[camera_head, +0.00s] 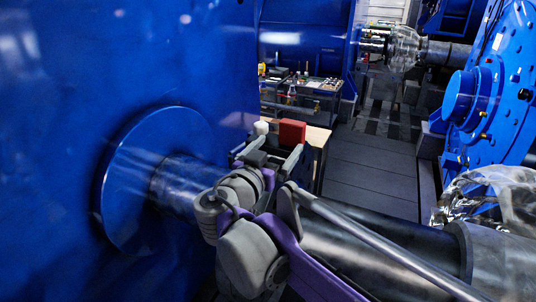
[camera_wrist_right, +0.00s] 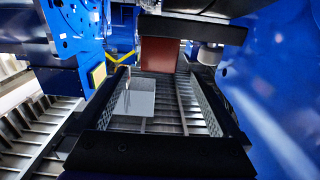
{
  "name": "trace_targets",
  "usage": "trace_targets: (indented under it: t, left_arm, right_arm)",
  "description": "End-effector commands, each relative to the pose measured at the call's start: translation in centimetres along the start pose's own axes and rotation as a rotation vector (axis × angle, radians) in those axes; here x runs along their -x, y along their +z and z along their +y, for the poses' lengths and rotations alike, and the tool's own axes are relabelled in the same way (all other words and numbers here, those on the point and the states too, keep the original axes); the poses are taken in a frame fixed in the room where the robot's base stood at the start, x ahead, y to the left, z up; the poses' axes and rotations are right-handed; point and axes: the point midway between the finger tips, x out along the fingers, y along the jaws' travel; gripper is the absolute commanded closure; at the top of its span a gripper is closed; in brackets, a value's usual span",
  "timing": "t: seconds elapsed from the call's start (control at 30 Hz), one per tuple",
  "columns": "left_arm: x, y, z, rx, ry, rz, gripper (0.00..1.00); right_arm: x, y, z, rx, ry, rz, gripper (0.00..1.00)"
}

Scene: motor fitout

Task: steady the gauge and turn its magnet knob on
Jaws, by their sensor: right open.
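A red block (camera_head: 292,131) shows just beyond my right gripper (camera_head: 281,148) in the head view. A small pale cylinder (camera_head: 261,127) is to its left. In the right wrist view the block (camera_wrist_right: 158,56) looks brown-red and lies past the fingertips, with a grey cylinder (camera_wrist_right: 210,54) to its right. I cannot tell for sure whether these are parts of the gauge; no dial or knob is clear. My right gripper (camera_wrist_right: 160,72) is open, with no object gripped. A thin metal rod (camera_wrist_right: 127,82) and a grey square plate (camera_wrist_right: 141,102) show through the gap. My left gripper is out of view.
A large blue housing (camera_head: 110,60) with a steel shaft (camera_head: 178,182) fills the left. A pale tabletop (camera_head: 319,136) is behind the gripper. A dark cart (camera_head: 318,88) with small items stands farther back.

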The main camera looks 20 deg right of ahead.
Motion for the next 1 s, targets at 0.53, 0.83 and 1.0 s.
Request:
trace_targets:
  t: [0.53, 0.83, 1.0]
  left_arm:
    - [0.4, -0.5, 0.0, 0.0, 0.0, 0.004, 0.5]
    - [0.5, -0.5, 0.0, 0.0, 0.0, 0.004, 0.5]
    - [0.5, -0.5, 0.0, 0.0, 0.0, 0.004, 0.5]
  right_arm:
    - [-8.6, 0.0, 0.1, 0.001, 0.003, -0.002, 0.0]
    - [-9.3, 0.1, 0.1, 0.001, 0.001, -0.002, 0.0]
    - [-9.2, 0.1, 0.1, 0.001, 0.001, -0.002, 0.13]
